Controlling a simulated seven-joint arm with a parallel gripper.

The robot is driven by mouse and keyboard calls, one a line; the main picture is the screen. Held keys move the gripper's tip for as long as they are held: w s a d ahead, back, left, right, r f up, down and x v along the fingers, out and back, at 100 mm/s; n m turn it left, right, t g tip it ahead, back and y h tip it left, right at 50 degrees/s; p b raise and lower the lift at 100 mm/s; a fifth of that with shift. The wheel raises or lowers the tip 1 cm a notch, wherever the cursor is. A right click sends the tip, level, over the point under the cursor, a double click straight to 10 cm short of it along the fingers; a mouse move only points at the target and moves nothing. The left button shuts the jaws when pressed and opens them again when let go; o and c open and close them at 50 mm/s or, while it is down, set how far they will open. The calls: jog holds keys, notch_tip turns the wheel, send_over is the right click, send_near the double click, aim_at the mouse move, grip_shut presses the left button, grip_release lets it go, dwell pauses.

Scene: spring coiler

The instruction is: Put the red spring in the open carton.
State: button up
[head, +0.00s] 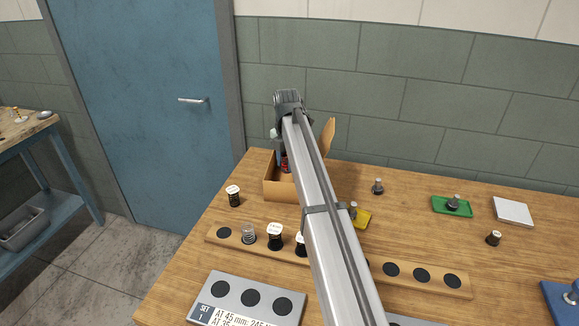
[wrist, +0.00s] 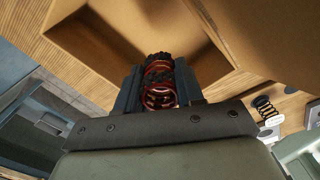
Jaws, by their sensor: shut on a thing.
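The red spring (wrist: 158,92) sits between the two fingers of my gripper (wrist: 159,84) in the wrist view, with dark pads or coils at its far end. My gripper is shut on it. In the head view a bit of the red spring (head: 285,164) shows beside my arm, at the mouth of the open carton (head: 284,192). The brown cardboard carton (wrist: 205,28) fills the top of the wrist view, its open inside just beyond the spring. A raised flap stands at its right. My arm hides much of the carton, and I cannot tell how deep the spring is.
A wooden rack (head: 422,280) with black round spots holds several springs, some with white caps. A capped black spring (head: 234,195) stands left of the carton. A yellow tray (head: 362,218), a green tray (head: 453,207) and a white plate (head: 513,212) lie to the right.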

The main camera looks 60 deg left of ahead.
jog(key=shift+f, duration=3.6)
jog(key=shift+f, duration=0.15)
jog(key=o, duration=1.1)
jog(key=shift+c, duration=0.2)
notch_tip(320, 180, up, 12)
jog(key=shift+r, duration=0.2)
